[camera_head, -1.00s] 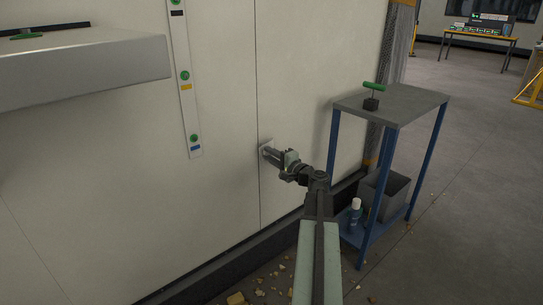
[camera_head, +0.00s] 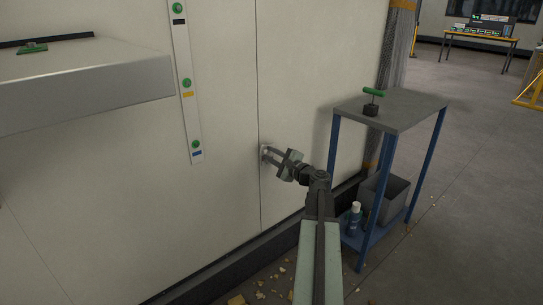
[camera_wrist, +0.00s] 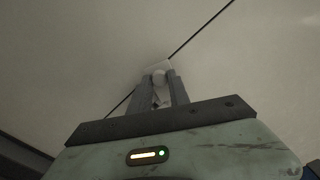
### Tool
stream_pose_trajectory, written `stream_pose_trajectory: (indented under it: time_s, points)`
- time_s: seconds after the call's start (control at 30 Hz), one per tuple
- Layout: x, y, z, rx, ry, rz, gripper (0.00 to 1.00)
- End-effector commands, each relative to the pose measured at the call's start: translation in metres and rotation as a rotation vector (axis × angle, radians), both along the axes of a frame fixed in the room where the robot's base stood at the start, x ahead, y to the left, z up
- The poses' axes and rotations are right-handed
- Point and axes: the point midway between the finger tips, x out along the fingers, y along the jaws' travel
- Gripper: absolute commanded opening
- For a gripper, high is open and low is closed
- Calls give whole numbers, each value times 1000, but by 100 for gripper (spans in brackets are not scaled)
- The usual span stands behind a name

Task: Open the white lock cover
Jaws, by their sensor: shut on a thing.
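The white lock cover (camera_wrist: 158,74) sits on the pale panel wall beside a vertical seam. In the wrist view it shows as a small white plate with a rounded part between my fingertips. In the head view the cover (camera_head: 264,151) is small and partly hidden by my fingers. My gripper (camera_wrist: 160,84) is shut on the cover's rounded part, one finger on each side. In the head view my gripper (camera_head: 268,153) reaches the wall from the right with its body tilted. I cannot tell from these views how far the cover is turned or opened.
A blue-legged cart (camera_head: 412,104) stands close to the right, with a green-handled tool (camera_head: 372,100) on top and a grey bin (camera_head: 384,196) below. A white strip (camera_head: 184,70) with green knobs hangs left of the seam. A pale ledge (camera_head: 90,88) juts out at upper left.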

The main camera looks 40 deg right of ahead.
Motion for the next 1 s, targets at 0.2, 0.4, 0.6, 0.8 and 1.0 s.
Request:
stream_pose_trajectory:
  time_s: [0.2, 0.4, 0.6, 0.8, 1.0]
  points:
    - [-1, -3, 0, 1, 0, -7, 0]
    - [-1, -3, 0, 0, 1, -6, 42]
    - [-1, -2, 0, 0, 1, -4, 44]
    - [-9, 0, 0, 0, 0, -4, 44]
    - [-49, 3, 0, 0, 0, -6, 44]
